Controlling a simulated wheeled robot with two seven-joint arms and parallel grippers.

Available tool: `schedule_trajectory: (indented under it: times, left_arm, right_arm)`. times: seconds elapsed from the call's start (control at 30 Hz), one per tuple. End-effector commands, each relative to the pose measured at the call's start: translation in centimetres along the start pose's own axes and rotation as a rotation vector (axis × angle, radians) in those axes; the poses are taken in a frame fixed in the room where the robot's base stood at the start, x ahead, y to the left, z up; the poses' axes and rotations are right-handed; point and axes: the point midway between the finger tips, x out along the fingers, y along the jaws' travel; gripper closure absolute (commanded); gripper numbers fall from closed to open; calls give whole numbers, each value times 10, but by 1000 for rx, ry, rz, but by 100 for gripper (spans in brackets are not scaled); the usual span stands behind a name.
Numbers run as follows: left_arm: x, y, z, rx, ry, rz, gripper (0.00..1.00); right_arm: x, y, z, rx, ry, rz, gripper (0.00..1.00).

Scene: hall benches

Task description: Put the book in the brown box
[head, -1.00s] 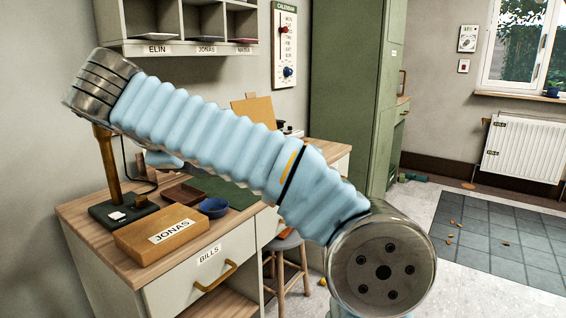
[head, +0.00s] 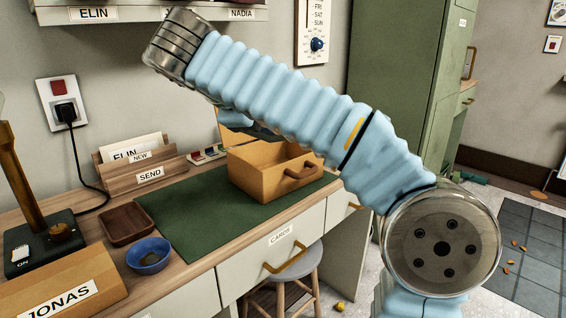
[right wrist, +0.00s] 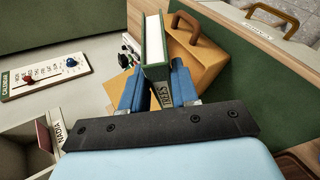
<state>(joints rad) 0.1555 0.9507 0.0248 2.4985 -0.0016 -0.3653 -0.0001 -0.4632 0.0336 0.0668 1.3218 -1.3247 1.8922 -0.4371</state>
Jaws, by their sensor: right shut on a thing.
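A green book with white pages (right wrist: 154,48) stands between the two blue fingers of my right gripper (right wrist: 157,88) in the right wrist view. The gripper is shut on it. Part of its spine lettering shows. The brown box (head: 262,182), open-topped with a handle on its front, sits on the green desk mat; it also shows in the right wrist view (right wrist: 206,68), behind and below the book. The book appears to be over or close to the box; the exact gap is unclear. In the head view my right arm hides most of the gripper and book. My left gripper is not in view.
On the desk are a dark brown tray (head: 127,225), a blue bowl (head: 148,257), a JONAS box (head: 70,295), a lamp base (head: 45,245) and a letter holder (head: 150,172). The green mat (head: 190,215) is clear left of the box. A stool (head: 295,268) stands below.

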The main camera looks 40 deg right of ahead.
Motion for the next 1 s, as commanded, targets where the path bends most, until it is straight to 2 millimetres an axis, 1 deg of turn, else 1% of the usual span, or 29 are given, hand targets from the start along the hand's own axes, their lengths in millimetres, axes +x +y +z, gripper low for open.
schedule_trajectory:
  times: [0.2, 0.27, 0.3, 0.4, 0.5, 0.67, 0.77, 0.83, 0.9, 1.0]
  left_arm:
    - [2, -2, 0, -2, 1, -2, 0]
    - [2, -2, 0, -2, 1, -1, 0]
    - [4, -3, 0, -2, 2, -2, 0]
    - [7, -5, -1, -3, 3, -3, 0]
    - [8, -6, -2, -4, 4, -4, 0]
    - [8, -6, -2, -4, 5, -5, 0]
    - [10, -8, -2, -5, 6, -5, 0]
    - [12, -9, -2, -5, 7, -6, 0]
    - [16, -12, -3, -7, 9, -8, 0]
    - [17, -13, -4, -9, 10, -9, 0]
  right_arm:
    - [56, 14, -28, 1, -5, -1, 100]
    - [72, 18, -37, 0, -5, -1, 100]
    - [83, 16, -42, -1, -5, -1, 100]
    - [103, 10, -50, -2, -3, -1, 100]
    - [114, 8, -56, 0, -1, 0, 100]
    - [124, 6, -60, 0, -1, 0, 100]
    - [136, 2, -66, -2, -2, 0, 100]
    - [147, -3, -70, -2, -1, -1, 100]
    - [155, -16, -72, -3, -1, -1, 100]
    - [161, -23, -74, -2, 1, 0, 100]
